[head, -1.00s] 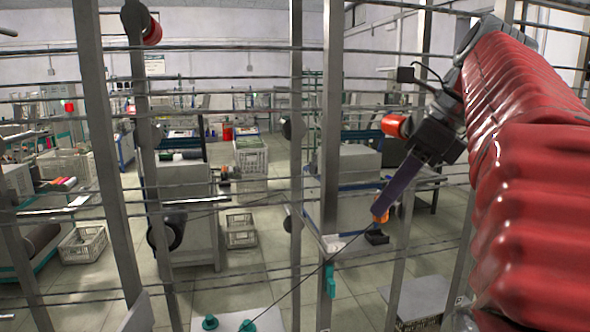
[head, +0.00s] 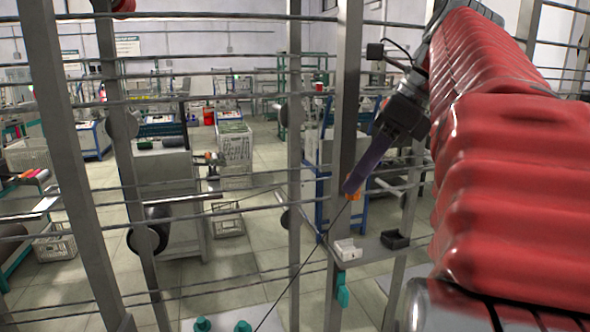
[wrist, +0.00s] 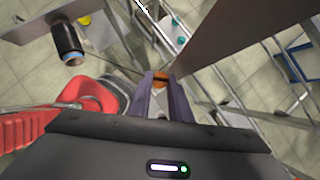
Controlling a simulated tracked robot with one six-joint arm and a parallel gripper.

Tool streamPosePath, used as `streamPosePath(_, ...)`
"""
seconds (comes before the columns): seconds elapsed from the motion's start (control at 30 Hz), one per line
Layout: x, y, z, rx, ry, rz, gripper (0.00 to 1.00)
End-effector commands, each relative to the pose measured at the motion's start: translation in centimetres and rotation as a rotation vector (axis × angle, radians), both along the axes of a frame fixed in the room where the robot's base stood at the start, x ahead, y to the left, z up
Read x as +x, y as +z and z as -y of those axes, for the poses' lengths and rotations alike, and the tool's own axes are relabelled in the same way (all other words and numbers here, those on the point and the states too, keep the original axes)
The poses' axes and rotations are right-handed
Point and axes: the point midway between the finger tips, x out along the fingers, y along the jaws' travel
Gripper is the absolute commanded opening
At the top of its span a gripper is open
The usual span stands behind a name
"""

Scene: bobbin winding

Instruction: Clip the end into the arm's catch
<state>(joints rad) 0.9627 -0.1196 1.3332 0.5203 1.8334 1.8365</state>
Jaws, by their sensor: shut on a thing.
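My gripper (head: 352,188) has purple fingers with orange at their tips. It is shut on the end of a dark thread (head: 293,277), which runs from the fingertips down and left to the bottom edge of the head view. The fingertips are in front of a grey upright, above a small white block (head: 347,250) on a narrow ledge and apart from it. A teal piece (head: 342,290) hangs below that block. I cannot tell which part is the catch. In the wrist view the two fingers (wrist: 160,82) are close together around the orange; the thread end is hidden.
A black block (head: 395,240) sits on the ledge right of the white one. Grey uprights (head: 295,130) and thin horizontal rails cross the space. Teal knobs (head: 243,326) show at the bottom. A black bobbin with a blue ring (wrist: 67,40) is in the wrist view.

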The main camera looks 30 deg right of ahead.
Motion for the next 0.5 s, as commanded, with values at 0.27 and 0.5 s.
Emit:
streamPosePath(0.27,-0.1,-0.3,0.1,0.001,-0.004,-0.001,0.00)
streamPosePath(0.5,-0.1,-2.0,0.1,0.001,-0.004,-0.001,0.00)
